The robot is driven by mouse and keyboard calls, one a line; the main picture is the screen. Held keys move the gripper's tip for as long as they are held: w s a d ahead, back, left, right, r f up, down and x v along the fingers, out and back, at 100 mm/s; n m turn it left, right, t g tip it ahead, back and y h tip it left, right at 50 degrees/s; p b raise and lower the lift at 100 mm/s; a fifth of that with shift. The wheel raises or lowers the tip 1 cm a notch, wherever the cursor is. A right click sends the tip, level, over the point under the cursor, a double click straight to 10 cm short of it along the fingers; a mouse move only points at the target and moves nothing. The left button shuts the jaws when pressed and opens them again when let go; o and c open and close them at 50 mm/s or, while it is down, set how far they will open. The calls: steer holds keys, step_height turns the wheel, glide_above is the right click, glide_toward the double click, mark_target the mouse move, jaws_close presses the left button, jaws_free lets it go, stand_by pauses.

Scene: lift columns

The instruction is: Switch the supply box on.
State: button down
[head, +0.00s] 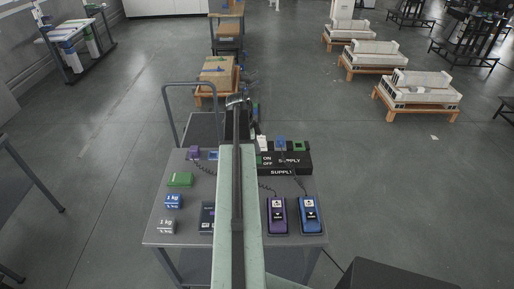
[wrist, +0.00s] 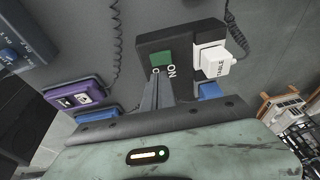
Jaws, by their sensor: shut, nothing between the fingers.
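The supply box (head: 290,170) is black and lies on the cart top, right of my arm in the head view. It bears ON, OFF and SUPPLY lettering. In the wrist view the box (wrist: 148,45) shows a green switch (wrist: 161,59) beside the ON lettering. A white plug (wrist: 213,63) and a blue plug (wrist: 209,90) sit at its right side there. My gripper (wrist: 160,82) is shut and empty, its tips just below the green switch and covering part of the OFF lettering. I cannot tell whether they touch the box. My arm hides part of the cart in the head view.
The grey cart (head: 168,238) also carries a purple handset (head: 277,215), a blue handset (head: 309,215), a green block (head: 180,179) and two 1 kg weights, the upper one blue (head: 173,201). Coiled cords run near the box. Open floor surrounds the cart.

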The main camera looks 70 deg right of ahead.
mark_target(259, 157)
steer(key=p+v, duration=0.7)
steer(key=v, duration=0.2)
steer(key=shift+d, duration=0.1)
steer(key=shift+w+d+r, duration=0.15)
steer(key=shift+w+d, duration=0.15)
steer(key=shift+d, duration=0.25)
steer(key=b+x, duration=0.8)
steer(key=w+b+x, duration=0.1)
steer(key=b+x, duration=0.3)
steer(key=x, duration=0.1)
steer(key=shift+b, duration=0.3)
steer(key=shift+f+b, duration=0.4)
steer(key=shift+f, duration=0.2)
